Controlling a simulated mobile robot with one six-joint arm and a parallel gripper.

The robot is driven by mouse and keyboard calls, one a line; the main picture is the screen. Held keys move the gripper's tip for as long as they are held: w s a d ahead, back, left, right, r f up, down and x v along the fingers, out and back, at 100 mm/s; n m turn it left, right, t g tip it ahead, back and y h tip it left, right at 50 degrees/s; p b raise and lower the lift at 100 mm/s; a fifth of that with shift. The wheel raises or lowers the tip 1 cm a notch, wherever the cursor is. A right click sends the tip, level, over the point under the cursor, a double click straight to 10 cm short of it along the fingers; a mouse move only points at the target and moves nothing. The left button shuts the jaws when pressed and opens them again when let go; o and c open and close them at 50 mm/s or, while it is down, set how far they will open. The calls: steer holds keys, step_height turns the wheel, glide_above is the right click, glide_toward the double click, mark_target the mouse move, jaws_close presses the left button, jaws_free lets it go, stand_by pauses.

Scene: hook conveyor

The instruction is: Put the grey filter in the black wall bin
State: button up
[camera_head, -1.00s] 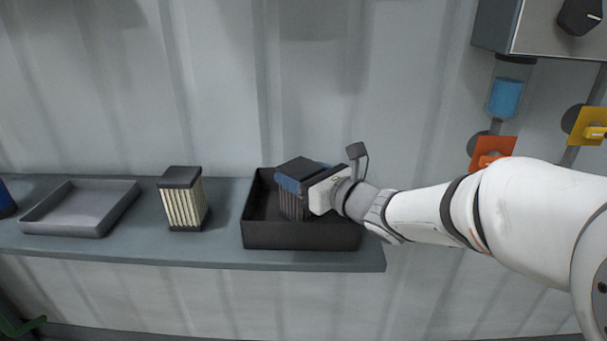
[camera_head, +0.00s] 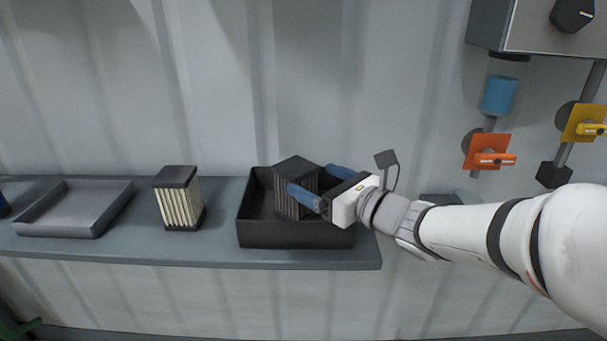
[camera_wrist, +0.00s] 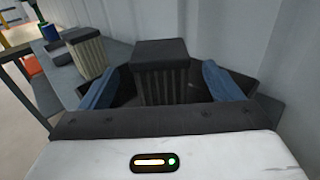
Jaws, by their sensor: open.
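The grey filter (camera_head: 296,190), a pleated block with a dark cap, stands upright inside the black wall bin (camera_head: 296,235) on the shelf. In the wrist view the filter (camera_wrist: 160,75) stands between my two blue fingers, with gaps on both sides. My gripper (camera_head: 322,184) is open at the filter's right side, and its fingers reach over the bin. The filter's base is partly hidden by the bin's front wall in the head view.
A cream pleated filter with dark caps (camera_head: 180,200) stands on the shelf (camera_head: 200,255) left of the bin. A grey tray (camera_head: 75,220) lies further left. Orange (camera_head: 488,150) and yellow (camera_head: 584,122) valve handles are on the right.

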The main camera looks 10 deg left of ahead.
steer(key=d+f+m+t+h, duration=0.2)
steer(key=d+f+m+h, duration=0.35)
steer(key=d+m, duration=0.7)
steer(key=d+f+m+t+h, duration=0.1)
steer(key=d+f+m+h, duration=0.1)
steer(key=d+m+h, duration=1.05)
steer(key=s+f+m+g+y, duration=0.1)
steer(key=s+f+m+g, duration=0.3)
steer(key=s+m, duration=0.4)
steer(key=s+f+m+g+y, duration=0.2)
steer(key=s+f+m+g, duration=0.2)
steer(key=m, duration=1)
steer(key=s+g, duration=0.2)
steer(key=s, duration=0.2)
steer(key=shift+s+d+f+m, duration=0.15)
steer(key=shift+d+f+m, duration=0.05)
steer(key=shift+d+m, duration=0.2)
